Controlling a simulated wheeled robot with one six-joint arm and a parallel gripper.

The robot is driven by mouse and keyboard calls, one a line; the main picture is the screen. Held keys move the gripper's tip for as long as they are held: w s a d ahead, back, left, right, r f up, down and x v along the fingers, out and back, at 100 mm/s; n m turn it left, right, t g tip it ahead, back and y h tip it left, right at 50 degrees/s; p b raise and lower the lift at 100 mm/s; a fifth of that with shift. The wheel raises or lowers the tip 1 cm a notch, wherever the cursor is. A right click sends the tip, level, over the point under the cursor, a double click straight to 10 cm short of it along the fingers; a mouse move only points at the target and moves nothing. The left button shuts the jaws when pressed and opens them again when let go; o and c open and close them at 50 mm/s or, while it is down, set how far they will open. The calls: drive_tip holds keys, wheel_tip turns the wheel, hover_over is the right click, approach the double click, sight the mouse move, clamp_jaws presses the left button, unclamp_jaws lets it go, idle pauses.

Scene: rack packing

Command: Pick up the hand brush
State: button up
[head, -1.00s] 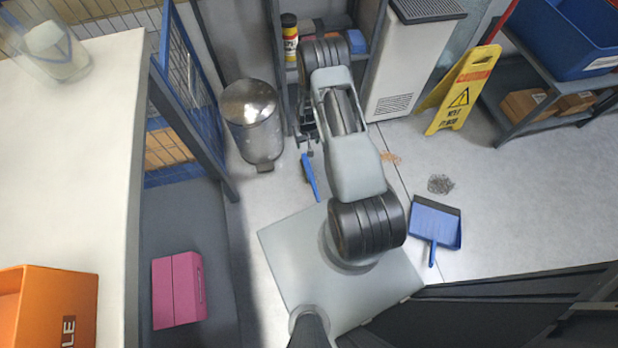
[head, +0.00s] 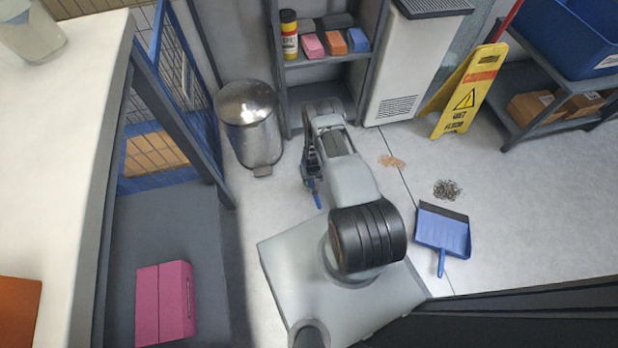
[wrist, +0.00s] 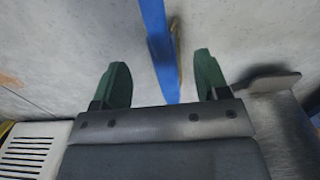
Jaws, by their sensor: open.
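The hand brush (head: 316,196) is blue and lies on the floor, mostly hidden by my arm in the head view. In the wrist view the blue brush (wrist: 157,40) runs from the top edge down between my two dark green fingers, with a thin strip of tan bristles along its right side. My gripper (wrist: 160,75) is open, with a finger on each side of the brush and a visible gap to both. I cannot tell the height of the fingers above the floor. In the head view my gripper (head: 312,178) is low over the brush.
A metal bin (head: 248,120) stands left of my gripper. A shelf (head: 325,60) with a bottle and coloured blocks stands behind. A blue dustpan (head: 442,230), a dark debris pile (head: 447,190) and a yellow wet-floor sign (head: 465,95) are to the right.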

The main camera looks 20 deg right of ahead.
sight(311, 184)
drive_tip(key=shift+f+b, duration=1.4)
drive_tip(key=shift+f, duration=1.25)
drive_tip(key=c, duration=1.1)
drive_tip(key=shift+c, duration=0.4)
drive_tip(key=shift+r, duration=0.2)
